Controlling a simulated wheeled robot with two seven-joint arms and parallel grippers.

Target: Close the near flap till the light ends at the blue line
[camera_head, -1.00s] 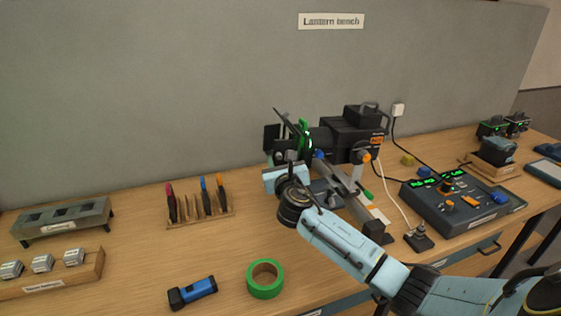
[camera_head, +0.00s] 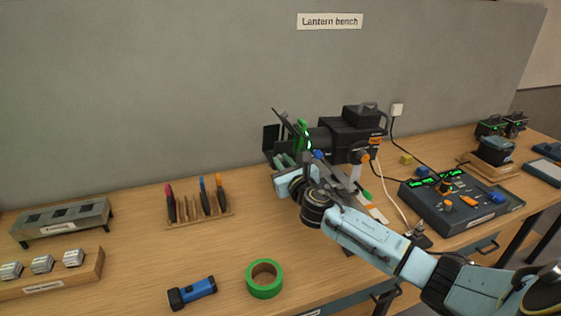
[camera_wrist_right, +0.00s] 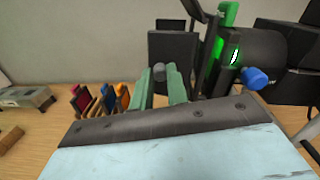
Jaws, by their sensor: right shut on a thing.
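The black lantern (camera_head: 345,138) stands on the bench with a green frame (camera_head: 303,135) at its left end. Dark flaps stick out there; one dark flap panel (camera_head: 270,139) is upright, and it also shows in the right wrist view (camera_wrist_right: 173,52). My right gripper (camera_head: 283,162) is at the near side of these flaps. In the right wrist view its green-grey fingers (camera_wrist_right: 160,82) are shut on a small grey round knob (camera_wrist_right: 158,72), seemingly the near flap's; that flap is mostly hidden. The light's edge and the blue line cannot be made out. My left gripper is out of view.
A blue knob (camera_wrist_right: 257,77) sits beside the lantern front. A fader console (camera_head: 455,203) stands right of my arm. Green tape (camera_head: 264,278), a blue torch (camera_head: 192,292) and a tool rack (camera_head: 199,212) lie left, with bare bench between.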

